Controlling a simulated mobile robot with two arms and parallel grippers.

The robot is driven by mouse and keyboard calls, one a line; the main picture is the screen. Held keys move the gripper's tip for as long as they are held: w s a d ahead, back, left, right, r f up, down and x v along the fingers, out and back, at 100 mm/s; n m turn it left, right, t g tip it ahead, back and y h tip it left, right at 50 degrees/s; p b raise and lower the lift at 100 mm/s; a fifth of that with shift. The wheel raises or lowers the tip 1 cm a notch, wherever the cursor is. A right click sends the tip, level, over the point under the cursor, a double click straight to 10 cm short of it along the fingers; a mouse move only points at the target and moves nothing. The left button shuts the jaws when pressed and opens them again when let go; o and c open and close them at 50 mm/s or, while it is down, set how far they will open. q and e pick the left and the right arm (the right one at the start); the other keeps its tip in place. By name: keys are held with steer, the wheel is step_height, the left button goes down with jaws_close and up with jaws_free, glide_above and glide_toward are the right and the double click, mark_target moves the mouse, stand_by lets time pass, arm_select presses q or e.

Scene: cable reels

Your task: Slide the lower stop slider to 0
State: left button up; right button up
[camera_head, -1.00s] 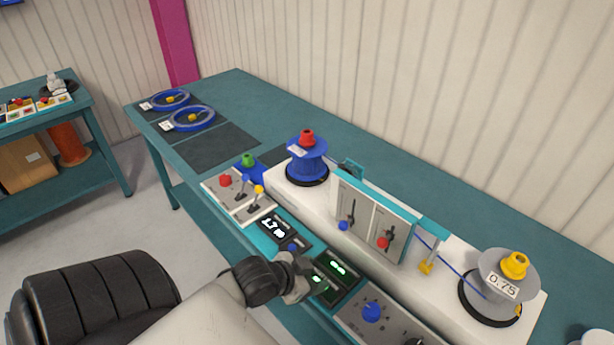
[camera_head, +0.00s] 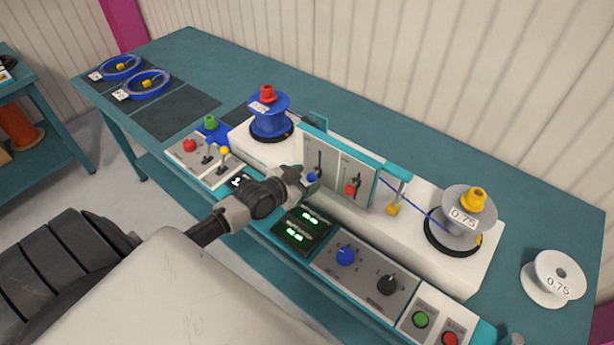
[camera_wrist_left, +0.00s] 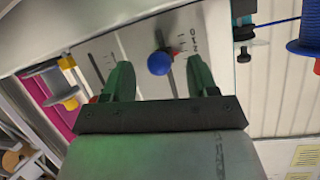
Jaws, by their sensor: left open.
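The slider panel (camera_head: 337,165) stands upright on the white machine. It has two sliders in slots, one with a blue knob (camera_head: 311,177) and one with a red knob (camera_head: 350,190). The panel's labels are too small to tell which one is the lower stop. My left gripper (camera_head: 298,180) is at the panel's front, close to the blue knob. In the left wrist view the blue knob (camera_wrist_left: 158,63) lies between the tips of my open left gripper (camera_wrist_left: 160,77), with space on both sides. My right gripper is not seen.
A blue reel (camera_head: 268,118) and a grey reel (camera_head: 466,220) flank the panel, with a blue cable running to the grey one. A console with displays (camera_head: 302,228), dials and buttons lies in front. A white spool (camera_head: 553,278) stands at the right.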

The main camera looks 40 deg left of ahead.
arm_select(q)
steer(key=shift+w+d+f, duration=0.15)
steer(key=shift+w+f, duration=0.15)
steer(key=shift+w, duration=0.3)
steer(key=c, duration=0.9)
steer(key=shift+c, duration=0.2)
steer(key=shift+f, duration=0.15)
steer(key=shift+f+b, duration=0.8)
steer(key=shift+f, duration=0.1)
steer(key=o, duration=0.9)
steer(key=shift+r, duration=0.1)
steer(key=shift+o, duration=0.2)
